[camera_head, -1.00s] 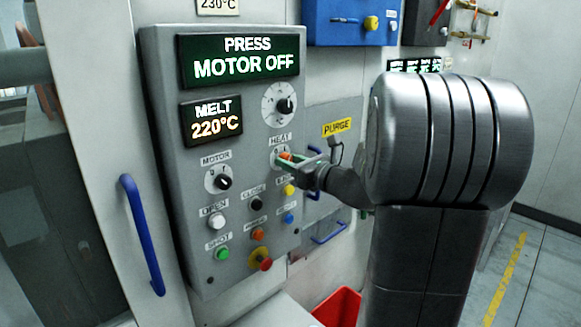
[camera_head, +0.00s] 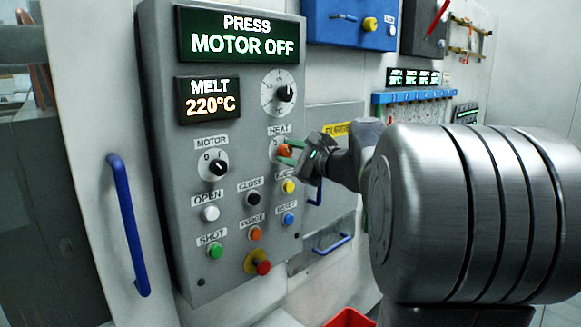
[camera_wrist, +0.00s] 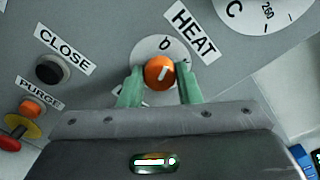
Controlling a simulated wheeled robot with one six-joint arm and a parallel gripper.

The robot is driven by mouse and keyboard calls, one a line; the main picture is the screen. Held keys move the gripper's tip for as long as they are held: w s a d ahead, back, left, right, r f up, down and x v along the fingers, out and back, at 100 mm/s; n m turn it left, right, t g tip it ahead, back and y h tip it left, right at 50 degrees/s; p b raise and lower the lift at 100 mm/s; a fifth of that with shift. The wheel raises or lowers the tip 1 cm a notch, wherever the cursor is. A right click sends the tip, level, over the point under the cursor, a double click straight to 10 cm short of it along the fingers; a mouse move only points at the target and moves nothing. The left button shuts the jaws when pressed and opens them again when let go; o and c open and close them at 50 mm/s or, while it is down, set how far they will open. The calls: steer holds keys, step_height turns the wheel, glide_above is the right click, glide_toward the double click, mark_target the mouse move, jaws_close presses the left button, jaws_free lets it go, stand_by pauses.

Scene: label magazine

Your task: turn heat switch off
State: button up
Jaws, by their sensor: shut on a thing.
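The heat switch is an orange round knob (camera_wrist: 160,72) with a white pointer line, on a white dial under the HEAT label (camera_wrist: 192,32). In the head view the knob (camera_head: 285,150) sits on the grey control panel (camera_head: 235,175), below a larger white dial. My gripper (camera_wrist: 160,86) has its two green fingers on either side of the knob, shut on it. In the head view my gripper (camera_head: 287,153) reaches the knob from the right. Part of the dial's markings is hidden by the fingers, so I cannot tell the switch position for sure.
The motor switch (camera_head: 217,167) is left of the heat switch. Below are several push buttons and a red emergency button (camera_head: 263,267). The top screen (camera_head: 240,35) reads PRESS MOTOR OFF; another (camera_head: 208,98) reads MELT 220°C. A blue handle (camera_head: 128,225) stands at the left.

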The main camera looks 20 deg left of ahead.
steer(key=shift+f+n+b, duration=0.1)
steer(key=shift+n+b, duration=0.9)
steer(key=shift+n, duration=0.2)
steer(key=o, duration=1)
steer(key=shift+c, duration=0.2)
steer(key=b+v, duration=0.1)
steer(key=v, duration=1.2)
steer(key=shift+s+d+r, duration=0.2)
steer(key=shift+d, duration=0.15)
steer(key=shift+a, duration=0.15)
